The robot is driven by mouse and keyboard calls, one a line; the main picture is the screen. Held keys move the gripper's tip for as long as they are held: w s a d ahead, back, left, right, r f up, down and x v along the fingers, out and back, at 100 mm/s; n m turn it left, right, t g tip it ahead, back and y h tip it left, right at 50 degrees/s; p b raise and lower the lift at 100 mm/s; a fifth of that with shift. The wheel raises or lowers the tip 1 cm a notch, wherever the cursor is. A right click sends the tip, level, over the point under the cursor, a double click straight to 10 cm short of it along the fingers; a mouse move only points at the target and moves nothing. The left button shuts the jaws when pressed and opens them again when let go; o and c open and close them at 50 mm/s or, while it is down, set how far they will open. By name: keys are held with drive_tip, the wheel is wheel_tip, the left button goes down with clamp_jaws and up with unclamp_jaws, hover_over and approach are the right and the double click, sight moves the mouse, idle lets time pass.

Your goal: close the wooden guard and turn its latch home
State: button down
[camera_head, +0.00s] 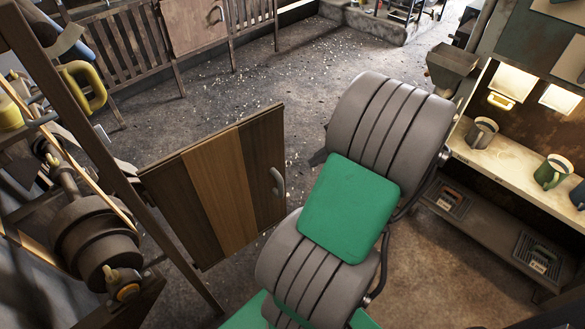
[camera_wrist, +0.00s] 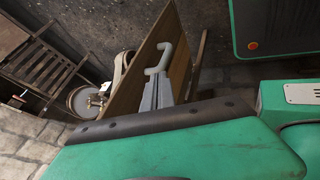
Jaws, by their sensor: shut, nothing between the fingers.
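The wooden guard (camera_head: 222,185), a panel of dark and lighter brown planks, stands open, swung out from the belt drive's frame (camera_head: 105,130). A grey handle (camera_head: 278,182) sits near its right edge. In the wrist view the guard (camera_wrist: 143,62) shows at a steep slant, with the pale handle (camera_wrist: 160,56) on its face. My gripper (camera_wrist: 163,82) is shut and empty, close to the handle in that view; I cannot tell whether they touch. My arm hides the gripper in the head view. I cannot make out the latch for certain.
Stepped pulleys (camera_head: 95,240) and a belt stand behind the frame at left. A workbench (camera_head: 510,165) with mugs is at right. The speckled floor between is clear.

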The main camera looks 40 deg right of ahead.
drive_tip(key=w+a+f, duration=0.3)
drive_tip(key=w+f, duration=0.4)
drive_tip(key=w, duration=0.2)
drive_tip(key=shift+f, duration=0.35)
